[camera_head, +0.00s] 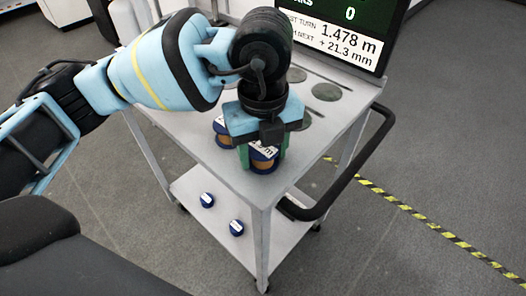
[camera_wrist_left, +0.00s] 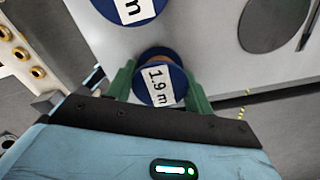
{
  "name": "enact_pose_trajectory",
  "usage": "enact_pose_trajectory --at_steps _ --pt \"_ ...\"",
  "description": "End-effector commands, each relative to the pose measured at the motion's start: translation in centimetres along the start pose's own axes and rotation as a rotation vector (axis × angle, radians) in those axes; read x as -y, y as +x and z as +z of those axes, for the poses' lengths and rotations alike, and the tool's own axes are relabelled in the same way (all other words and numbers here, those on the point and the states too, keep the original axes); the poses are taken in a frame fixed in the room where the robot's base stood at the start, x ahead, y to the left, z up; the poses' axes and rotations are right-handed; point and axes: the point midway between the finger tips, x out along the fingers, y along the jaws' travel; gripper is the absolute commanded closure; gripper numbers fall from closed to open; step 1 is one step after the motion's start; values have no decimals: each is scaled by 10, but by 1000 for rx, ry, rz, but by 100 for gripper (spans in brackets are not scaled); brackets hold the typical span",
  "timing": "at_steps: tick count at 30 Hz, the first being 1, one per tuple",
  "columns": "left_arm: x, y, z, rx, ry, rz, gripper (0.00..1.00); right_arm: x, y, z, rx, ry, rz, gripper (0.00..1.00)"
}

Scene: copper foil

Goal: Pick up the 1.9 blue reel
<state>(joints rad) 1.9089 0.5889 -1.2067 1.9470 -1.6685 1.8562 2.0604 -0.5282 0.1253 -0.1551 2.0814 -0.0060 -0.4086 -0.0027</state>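The 1.9 blue reel (camera_wrist_left: 160,85) has a blue flange, a white label reading "1.9 m" and a copper-coloured winding. In the head view, the reel (camera_head: 264,163) is at the near corner of the cart's top. My left gripper (camera_head: 264,158) points down over it. In the left wrist view, its green fingers (camera_wrist_left: 159,82) stand on both sides of the reel, with no clear gap. I cannot tell whether they press on it or whether the reel touches the cart top. My right gripper is not in view.
Another blue reel (camera_head: 221,128) stands close behind, partly hidden by my gripper. Two blue reels (camera_head: 207,200) (camera_head: 236,228) are on the lower shelf (camera_head: 190,190). Grey discs (camera_head: 326,92) lie on the cart top (camera_head: 200,157). A screen (camera_head: 335,35) is at the back, a black handle (camera_head: 372,160) at right.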

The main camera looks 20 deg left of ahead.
Motion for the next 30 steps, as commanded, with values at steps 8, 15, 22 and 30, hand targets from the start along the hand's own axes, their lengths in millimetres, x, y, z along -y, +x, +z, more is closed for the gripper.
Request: enact_pose_trajectory --at_steps 8,15,22,30 --pt "0 0 0 0 0 0 71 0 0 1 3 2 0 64" --pt "0 -5 0 1 0 -1 71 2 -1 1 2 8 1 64" --pt "1 -28 0 2 0 -3 71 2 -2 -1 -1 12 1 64" --pt "-36 -39 -15 2 1 -1 71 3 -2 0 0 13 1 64"
